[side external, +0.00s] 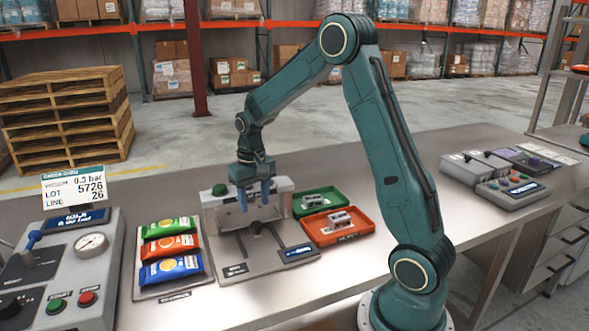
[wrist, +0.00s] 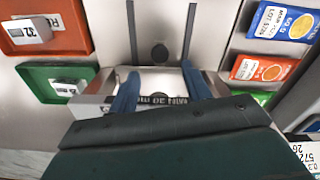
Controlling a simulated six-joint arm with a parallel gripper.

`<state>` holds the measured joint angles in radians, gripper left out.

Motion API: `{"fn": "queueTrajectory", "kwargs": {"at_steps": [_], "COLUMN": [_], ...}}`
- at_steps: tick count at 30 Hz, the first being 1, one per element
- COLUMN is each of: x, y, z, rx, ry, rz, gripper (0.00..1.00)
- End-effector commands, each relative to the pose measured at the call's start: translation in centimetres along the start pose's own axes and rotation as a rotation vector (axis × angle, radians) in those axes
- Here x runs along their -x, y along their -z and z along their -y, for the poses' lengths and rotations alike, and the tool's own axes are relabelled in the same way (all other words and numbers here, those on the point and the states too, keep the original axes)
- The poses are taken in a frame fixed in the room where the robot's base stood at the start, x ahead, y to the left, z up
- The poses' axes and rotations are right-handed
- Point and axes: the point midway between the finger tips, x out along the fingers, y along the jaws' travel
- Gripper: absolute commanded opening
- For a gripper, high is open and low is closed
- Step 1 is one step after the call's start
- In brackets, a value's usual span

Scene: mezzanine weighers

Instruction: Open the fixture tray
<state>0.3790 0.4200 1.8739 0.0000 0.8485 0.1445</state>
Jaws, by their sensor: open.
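The fixture tray (side external: 235,218) is a pale metal piece at the front of a grey fixture body (side external: 283,187), above a flat plate with two dark rails. A dark round knob (wrist: 159,53) shows between the rails in the wrist view. My gripper (side external: 255,203) points down over the fixture. Its two blue fingers are apart, and in the wrist view my gripper (wrist: 160,74) spans the pale tray (wrist: 160,79) near its ends. I see nothing held. Whether the fingers touch the tray, I cannot tell. The tray appears to sit against the body.
Green (side external: 306,201) and orange-red (side external: 340,232) bins with metal blocks stand right of the fixture. A board with several colored packets (side external: 170,246) lies left. A control panel (side external: 62,270) with gauge is farther left. The bench front is mostly clear.

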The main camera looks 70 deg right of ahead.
Motion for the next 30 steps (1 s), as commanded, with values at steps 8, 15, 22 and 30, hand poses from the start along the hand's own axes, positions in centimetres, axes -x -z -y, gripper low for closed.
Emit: {"fn": "queueTrajectory", "kwargs": {"at_steps": [8, 15, 22, 30], "x": [-4.0, -5.7, -6.0, -5.9], "y": [0.0, 0.0, 0.0, 0.0], "z": [0.0, 0.0, 0.0, 0.0], "rx": [0.000, 0.000, 0.000, 0.000], "ry": [0.000, 0.000, 0.000, 0.000], "rz": [0.002, 0.000, -0.001, -0.001], "gripper": [0.48, 0.48, 0.48, 0.19]}}
